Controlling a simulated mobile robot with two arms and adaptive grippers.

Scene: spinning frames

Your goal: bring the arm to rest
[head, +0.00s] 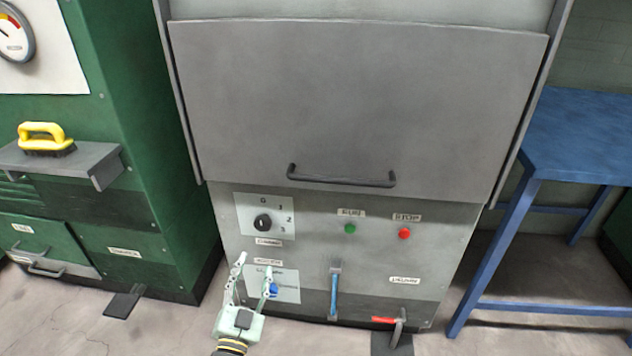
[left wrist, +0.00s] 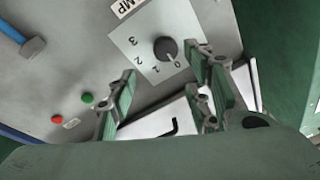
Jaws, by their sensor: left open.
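My left gripper (head: 253,268) is open and empty, low in front of the grey machine's panel (head: 315,262). In the left wrist view its fingers (left wrist: 160,68) stand apart, with nothing between them but the panel behind. The black rotary dial (head: 262,222) with marks 0 to 3 is above the gripper in the head view. The dial also shows beyond the fingertips in the left wrist view (left wrist: 165,48). A blue knob (head: 273,290) on a white plate is just right of the gripper's right finger, partly hidden. My right gripper is not in view.
The panel also bears a green button (head: 350,228), a red button (head: 404,233), a blue lever (head: 334,292) and a red-handled lever (head: 385,320). A grey door (head: 350,100) is above. A green cabinet (head: 150,130) stands left, a blue table (head: 580,130) right.

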